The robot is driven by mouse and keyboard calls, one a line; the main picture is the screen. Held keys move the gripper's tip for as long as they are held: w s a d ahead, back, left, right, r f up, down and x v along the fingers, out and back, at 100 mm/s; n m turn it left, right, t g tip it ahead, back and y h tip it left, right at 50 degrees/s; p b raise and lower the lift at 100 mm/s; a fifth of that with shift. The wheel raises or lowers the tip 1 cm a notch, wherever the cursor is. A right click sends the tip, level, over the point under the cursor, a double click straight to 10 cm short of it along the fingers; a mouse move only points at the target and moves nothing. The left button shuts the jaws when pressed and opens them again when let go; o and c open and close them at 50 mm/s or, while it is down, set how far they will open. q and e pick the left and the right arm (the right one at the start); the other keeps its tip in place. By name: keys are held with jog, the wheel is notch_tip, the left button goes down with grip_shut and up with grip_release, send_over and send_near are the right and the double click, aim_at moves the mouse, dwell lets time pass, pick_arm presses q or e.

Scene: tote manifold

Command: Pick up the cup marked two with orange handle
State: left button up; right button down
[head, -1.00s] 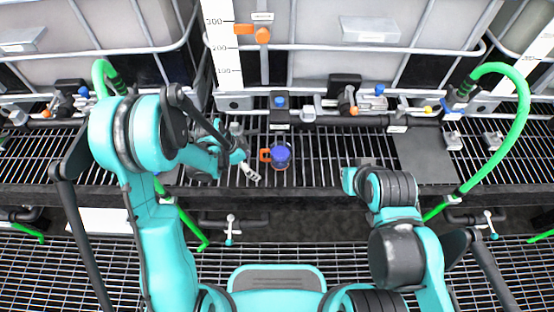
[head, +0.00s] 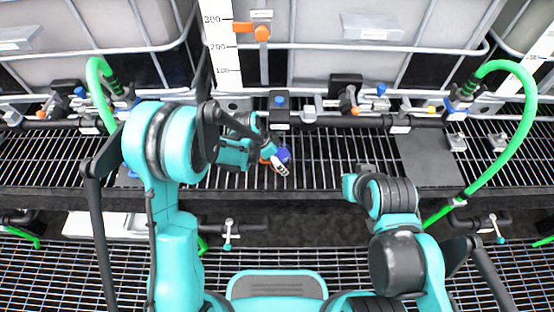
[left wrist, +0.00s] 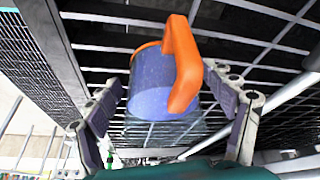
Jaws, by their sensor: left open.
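The cup (head: 284,155) is blue with an orange handle, on the black grating below the tanks. My left gripper (head: 274,160) is at the cup and partly covers it in the head view. In the left wrist view the cup (left wrist: 158,85) is between the two open fingers of my left gripper (left wrist: 170,110), its orange handle towards the right finger. I cannot tell whether either finger touches the cup. No number mark can be read on it. My right arm is at the right of the head view, and its fingers cannot be made out.
A black pipe with valves (head: 350,121) runs along the back of the grating (head: 320,165). A green hose (head: 528,110) loops at the right and another (head: 95,80) hangs at the left. A dark plate (head: 425,160) lies right of the cup. The grating between is clear.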

pick_arm(q)
jog(key=shift+s+r, duration=0.1)
jog(key=shift+r, duration=0.05)
jog(key=c, duration=1.6)
